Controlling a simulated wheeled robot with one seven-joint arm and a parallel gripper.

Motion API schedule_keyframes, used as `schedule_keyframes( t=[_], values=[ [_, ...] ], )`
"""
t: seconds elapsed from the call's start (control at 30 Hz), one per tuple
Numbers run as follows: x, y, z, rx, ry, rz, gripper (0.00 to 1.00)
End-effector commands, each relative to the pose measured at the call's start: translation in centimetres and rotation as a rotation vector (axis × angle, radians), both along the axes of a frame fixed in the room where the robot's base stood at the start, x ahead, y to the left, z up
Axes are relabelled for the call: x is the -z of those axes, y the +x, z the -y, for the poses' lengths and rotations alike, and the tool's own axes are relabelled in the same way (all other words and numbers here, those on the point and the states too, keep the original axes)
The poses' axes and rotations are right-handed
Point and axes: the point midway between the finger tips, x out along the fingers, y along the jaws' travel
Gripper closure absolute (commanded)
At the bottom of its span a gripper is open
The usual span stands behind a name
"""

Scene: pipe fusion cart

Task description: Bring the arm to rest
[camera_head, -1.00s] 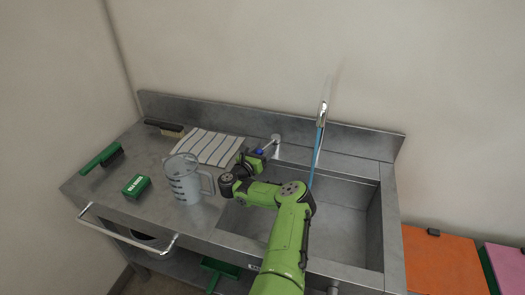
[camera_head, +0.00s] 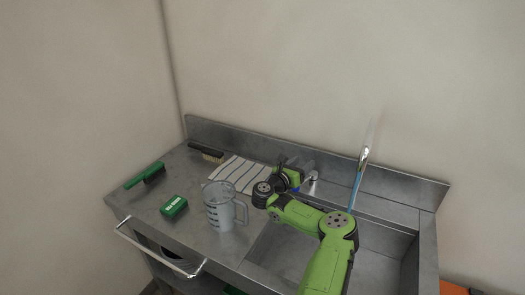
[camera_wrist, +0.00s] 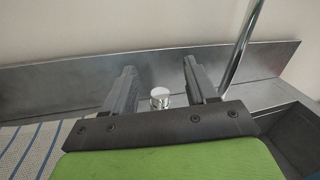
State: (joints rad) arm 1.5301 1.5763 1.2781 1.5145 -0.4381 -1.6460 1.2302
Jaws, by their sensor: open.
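My gripper (camera_head: 301,168) is at the end of my bent green arm, above the back of the steel sink unit (camera_head: 186,240), near the faucet base. In the wrist view my gripper (camera_wrist: 160,82) shows two dark fingers spread apart, with no object held between them. A round chrome knob or cap (camera_wrist: 160,97) of the faucet shows beyond and between the fingers; I cannot tell whether anything touches it.
A clear measuring jug (camera_head: 219,208) stands left of my arm. A striped cloth (camera_head: 238,174), a green box (camera_head: 174,206), a green brush (camera_head: 147,175) and a dark-handled brush (camera_head: 207,152) lie on the counter. The tall faucet (camera_head: 361,165) rises behind the sink basin (camera_head: 285,250).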

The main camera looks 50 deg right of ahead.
Motion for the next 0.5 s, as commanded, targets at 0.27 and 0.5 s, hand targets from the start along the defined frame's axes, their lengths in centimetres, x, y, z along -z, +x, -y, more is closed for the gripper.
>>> schedule_keyframes(
  t=[0.27,0.5],
  values=[
    [0.0,0.0,0.0,-0.001,-0.001,-0.001,0.43],
    [-5.4,8.5,-4.0,-0.270,-0.143,-0.163,0.43]
  ],
)
